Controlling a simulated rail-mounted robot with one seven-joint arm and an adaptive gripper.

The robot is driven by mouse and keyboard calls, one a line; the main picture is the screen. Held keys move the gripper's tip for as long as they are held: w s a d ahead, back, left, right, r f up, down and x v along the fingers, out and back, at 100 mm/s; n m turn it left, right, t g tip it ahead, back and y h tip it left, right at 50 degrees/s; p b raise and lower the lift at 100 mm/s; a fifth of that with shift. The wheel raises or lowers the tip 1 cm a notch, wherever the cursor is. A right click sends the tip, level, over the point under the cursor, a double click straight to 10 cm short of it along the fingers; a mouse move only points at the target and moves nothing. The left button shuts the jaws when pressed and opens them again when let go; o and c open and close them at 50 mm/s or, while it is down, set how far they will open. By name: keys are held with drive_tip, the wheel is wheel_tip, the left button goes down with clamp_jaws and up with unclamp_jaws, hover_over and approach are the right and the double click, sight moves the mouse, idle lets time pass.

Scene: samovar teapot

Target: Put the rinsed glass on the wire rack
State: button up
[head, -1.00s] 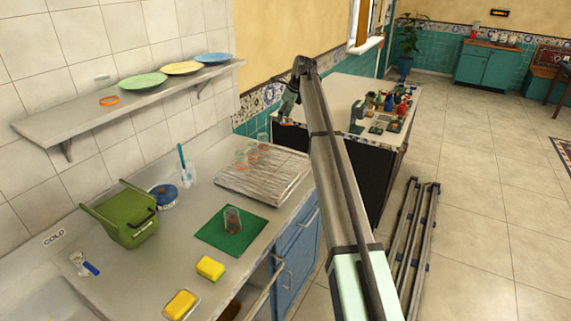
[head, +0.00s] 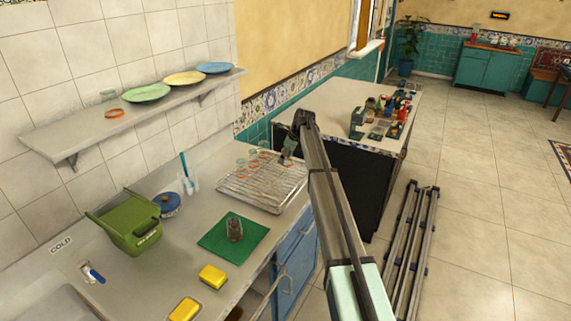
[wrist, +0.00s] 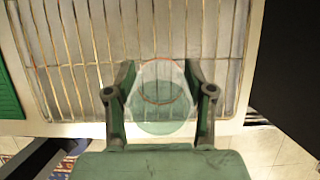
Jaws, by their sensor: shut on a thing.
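My gripper (head: 288,152) is at the far right edge of the wire rack (head: 236,187) in the head view. In the wrist view my gripper (wrist: 160,76) is shut on a clear glass (wrist: 160,112) with a red rim line, held between the two fingers. The rack bars (wrist: 75,50) lie beyond the glass in that view. I cannot tell whether the glass touches the rack. In the head view the held glass is too small to make out clearly.
Several red-rimmed glasses (head: 253,163) stand along the rack's back side. A dark-sided counter (head: 345,185) with small items is to the right. The rack's front part looks clear.

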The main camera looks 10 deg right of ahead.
sight(283, 170)
drive_tip(key=shift+f+p, duration=0.5)
drive_tip(key=shift+f, duration=1.45)
drive_tip(key=shift+f, duration=0.1)
drive_tip(key=o, duration=1.1)
drive_tip(key=b+v, duration=0.3)
drive_tip(key=v, duration=0.9)
